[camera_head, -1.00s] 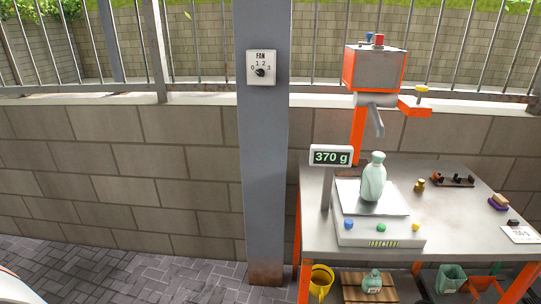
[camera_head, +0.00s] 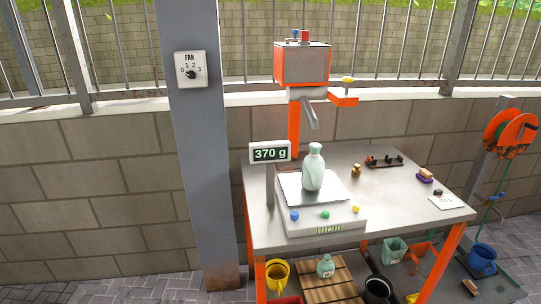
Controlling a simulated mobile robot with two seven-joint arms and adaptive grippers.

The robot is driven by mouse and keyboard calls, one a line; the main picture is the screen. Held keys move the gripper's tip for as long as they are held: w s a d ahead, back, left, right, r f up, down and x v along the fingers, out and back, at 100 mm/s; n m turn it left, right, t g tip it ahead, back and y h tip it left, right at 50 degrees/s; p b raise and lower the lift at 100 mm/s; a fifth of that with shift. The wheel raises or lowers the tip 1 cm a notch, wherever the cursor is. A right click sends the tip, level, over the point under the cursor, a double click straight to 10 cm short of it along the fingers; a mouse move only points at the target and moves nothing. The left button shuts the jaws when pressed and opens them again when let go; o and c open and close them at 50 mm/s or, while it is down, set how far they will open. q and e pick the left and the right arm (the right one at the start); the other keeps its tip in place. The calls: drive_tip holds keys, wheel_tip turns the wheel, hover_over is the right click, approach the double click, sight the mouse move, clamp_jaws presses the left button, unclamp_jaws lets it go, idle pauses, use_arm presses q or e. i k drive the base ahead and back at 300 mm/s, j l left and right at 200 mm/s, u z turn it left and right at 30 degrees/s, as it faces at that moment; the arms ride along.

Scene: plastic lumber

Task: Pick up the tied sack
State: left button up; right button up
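A pale green tied sack (camera_head: 313,170) stands upright on the steel plate of the scale (camera_head: 322,224), on the metal table. Its neck is narrowed below a rounded top. The scale's display (camera_head: 270,153) reads 370 g. A smaller sack-like pale green item (camera_head: 326,266) with a label stands on the wooden slats under the table. Neither of my grippers shows in the head view.
The table (camera_head: 400,211) has free room right of the scale. A dispenser (camera_head: 302,65) with a spout rises behind the scale. A small brass weight (camera_head: 356,170), a dark rack (camera_head: 384,161) and a purple-based brush (camera_head: 425,175) lie on the table. A grey post (camera_head: 205,150) stands left.

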sight(313, 168)
drive_tip(key=i+j+z, duration=0.1)
drive_tip(key=z, duration=0.3)
drive_tip(key=j+z, duration=0.55)
drive_tip(key=z, duration=0.25)
drive_tip(key=j+z, duration=0.2)
drive_tip(key=j, duration=0.3)
drive_tip(key=j+z, duration=0.2)
drive_tip(key=j, duration=0.3)
drive_tip(key=k+j, duration=0.1)
drive_tip(key=j, duration=0.35)
drive_tip(key=k+j, duration=0.1)
drive_tip(key=j, duration=0.35)
drive_tip(key=k+j+z, duration=0.1)
drive_tip(key=j, duration=0.4)
